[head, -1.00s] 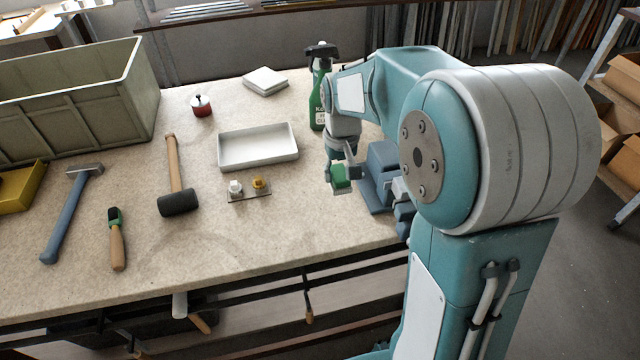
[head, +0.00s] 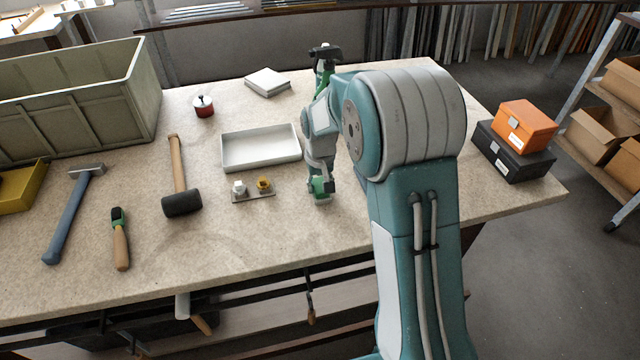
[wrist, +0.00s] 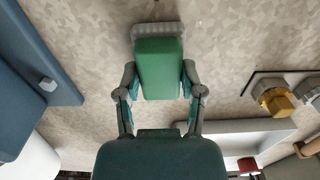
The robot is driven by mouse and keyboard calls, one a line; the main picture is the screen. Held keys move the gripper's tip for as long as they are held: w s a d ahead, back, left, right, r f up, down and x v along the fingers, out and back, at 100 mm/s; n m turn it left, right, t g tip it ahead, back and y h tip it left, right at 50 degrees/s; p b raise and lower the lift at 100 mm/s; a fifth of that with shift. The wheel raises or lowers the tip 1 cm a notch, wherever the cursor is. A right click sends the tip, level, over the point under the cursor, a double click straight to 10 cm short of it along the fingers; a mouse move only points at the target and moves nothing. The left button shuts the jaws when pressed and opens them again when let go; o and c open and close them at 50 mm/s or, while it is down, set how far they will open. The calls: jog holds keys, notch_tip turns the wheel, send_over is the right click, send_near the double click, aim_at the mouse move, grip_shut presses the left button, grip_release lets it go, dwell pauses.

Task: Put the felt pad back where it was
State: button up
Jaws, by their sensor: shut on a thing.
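The felt pad shows in the wrist view as a green block (wrist: 158,68) with a grey felt strip (wrist: 158,31) along its far end. My gripper (wrist: 159,78) is shut on it, with one finger on each side. In the head view the green pad (head: 321,187) hangs below my gripper (head: 320,180), its pale grey face down, close to the worktop (head: 290,230). I cannot tell whether it touches the worktop. My arm hides part of the gripper and the bench behind it.
A small plate with a white and a brass fitting (head: 253,196) lies left of the pad, and a white tray (head: 262,165) behind that. A mallet (head: 180,200) lies farther left. Orange and black boxes (head: 515,150) stand right.

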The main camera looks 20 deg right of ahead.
jog(key=o, duration=1)
jog(key=shift+d, duration=0.4)
jog(key=shift+o, duration=0.2)
jog(key=shift+a, duration=0.1)
jog(key=shift+a, duration=0.1)
jog(key=s+r+t, duration=0.1)
jog(key=s+r, duration=0.2)
jog(key=r, duration=0.6)
jog(key=s+r, duration=0.3)
jog(key=r, duration=0.6)
jog(key=s+r+t, duration=0.1)
jog(key=s+t, duration=0.3)
jog(key=s, duration=1.7)
jog(key=shift+s+r, duration=0.4)
